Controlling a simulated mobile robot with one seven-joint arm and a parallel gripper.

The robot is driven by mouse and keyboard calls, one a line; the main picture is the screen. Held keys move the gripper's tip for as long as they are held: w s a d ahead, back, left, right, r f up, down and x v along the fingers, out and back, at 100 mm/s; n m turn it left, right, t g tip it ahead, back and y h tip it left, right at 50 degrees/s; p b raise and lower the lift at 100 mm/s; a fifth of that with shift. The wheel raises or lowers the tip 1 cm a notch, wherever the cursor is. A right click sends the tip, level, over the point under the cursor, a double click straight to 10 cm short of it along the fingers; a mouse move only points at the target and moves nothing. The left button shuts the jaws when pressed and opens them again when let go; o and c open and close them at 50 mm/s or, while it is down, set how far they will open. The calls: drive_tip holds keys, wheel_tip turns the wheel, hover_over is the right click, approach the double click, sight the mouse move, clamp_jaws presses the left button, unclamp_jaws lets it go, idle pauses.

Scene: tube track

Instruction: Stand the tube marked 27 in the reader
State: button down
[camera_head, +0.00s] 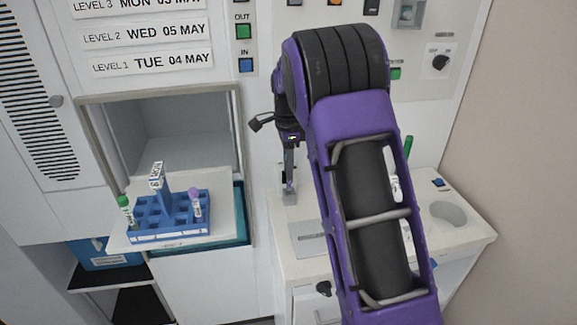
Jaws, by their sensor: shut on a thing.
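A blue rack (180,235) stands on a pull-out shelf at the left. It holds a green-capped tube (126,210) at its left and a purple-capped tube (195,205) at its right; I cannot read their numbers. My gripper (289,184) points down over the left back part of the white counter, right of the rack. It is shut on a small, mostly hidden thing, apparently a tube; its mark is unreadable. I cannot tell whether it touches the counter. I cannot pick out the reader for certain; my purple arm covers much of the counter.
The white counter (462,240) has a round recess (447,212) and a blue button (438,183) at the right. An open hatch (170,125) is behind the rack. The wall panel has a green OUT button (243,31), a blue IN button (246,65) and date signs (150,63).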

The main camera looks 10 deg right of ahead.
drive_tip(key=shift+f, duration=0.35)
idle(0.3)
drive_tip(key=shift+f, duration=0.35)
drive_tip(key=shift+f+b, duration=0.3)
drive_tip(key=shift+f, duration=0.05)
drive_tip(key=shift+f, duration=0.15)
drive_tip(key=c, duration=0.7)
unclamp_jaws()
drive_tip(key=shift+o, duration=0.2)
drive_tip(key=shift+w+r, duration=0.1)
drive_tip(key=shift+r, duration=0.1)
drive_tip(key=shift+r, duration=0.25)
wheel_tip(320, 180, up, 17)
drive_tip(key=shift+f+p, duration=0.15)
drive_tip(key=shift+p, duration=0.15)
